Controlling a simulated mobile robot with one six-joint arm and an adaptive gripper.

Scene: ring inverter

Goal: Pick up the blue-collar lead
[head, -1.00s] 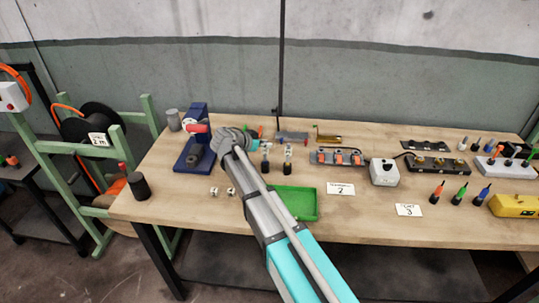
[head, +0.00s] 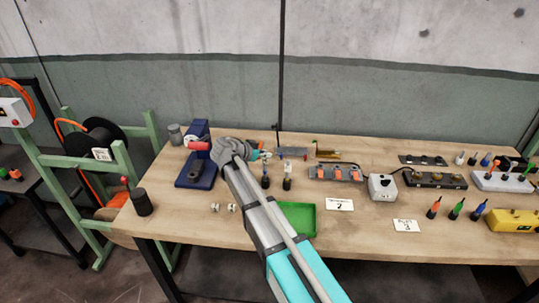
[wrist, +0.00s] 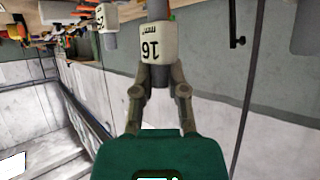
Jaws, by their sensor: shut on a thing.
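In the wrist view my gripper (wrist: 158,74) is shut around a grey post with a white block (wrist: 158,42) marked 16. A second grey post with a white marked block (wrist: 106,18) stands beyond it. No blue collar shows on the held thing. In the head view my arm covers most of the gripper, which is near two upright posts behind the green tray (head: 303,222). A dark upright piece with a blue tip (head: 479,211) stands at the front right, beside similar green-tipped (head: 457,209) and orange-tipped (head: 434,208) ones; whether these are leads I cannot tell.
A blue press-like tool (head: 196,160) stands left on the table. A white box (head: 382,187), a strip with orange parts (head: 336,174) and a yellow box (head: 512,220) are to the right. A cable reel (head: 100,140) on a green frame is left.

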